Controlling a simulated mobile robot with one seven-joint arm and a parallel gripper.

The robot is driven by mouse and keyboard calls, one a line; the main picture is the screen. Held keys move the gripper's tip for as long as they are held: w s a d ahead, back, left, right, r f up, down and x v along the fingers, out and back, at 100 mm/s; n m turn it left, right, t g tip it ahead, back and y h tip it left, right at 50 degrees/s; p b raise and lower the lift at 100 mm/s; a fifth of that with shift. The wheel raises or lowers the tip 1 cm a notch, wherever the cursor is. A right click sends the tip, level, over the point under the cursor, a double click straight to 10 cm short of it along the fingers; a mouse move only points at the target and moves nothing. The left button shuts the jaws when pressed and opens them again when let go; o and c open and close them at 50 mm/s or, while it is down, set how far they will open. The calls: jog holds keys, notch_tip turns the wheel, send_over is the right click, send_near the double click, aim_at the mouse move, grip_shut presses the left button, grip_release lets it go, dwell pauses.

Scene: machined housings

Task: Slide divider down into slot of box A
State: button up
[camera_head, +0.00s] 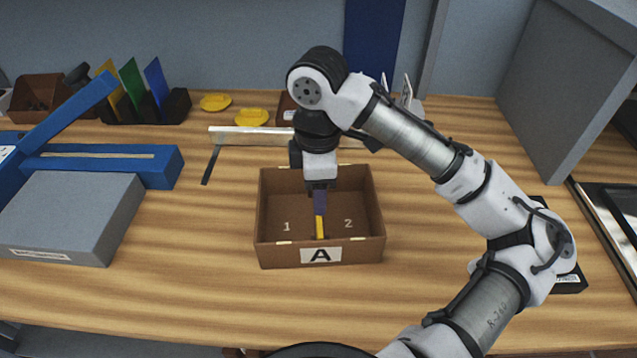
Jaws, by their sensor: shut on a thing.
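Box A (278,254) is an open brown box on the table, with a white "A" label on its front wall. The numbers 1 and 2 show on its floor, left and right. My gripper (319,187) points down over the middle of the box, shut on a narrow dark blue-purple piece, the divider (320,203), seen nearly edge-on. A yellow strip (320,228) shows directly below it, between the numbers. I cannot tell whether the strip is part of the divider or of the box, nor whether the divider sits in the slot. My gripper hides part of the back wall.
Yellow, green and blue panels stand in a black rack (175,105) at the back left. Yellow dishes (251,117) and a metal straightedge (240,135) lie behind the box. A grey block (70,215) and blue fixture (160,167) stand left. The table in front is clear.

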jog(key=shift+f, duration=0.15)
jog(key=o, duration=1.3)
notch_tip(320, 180, up, 14)
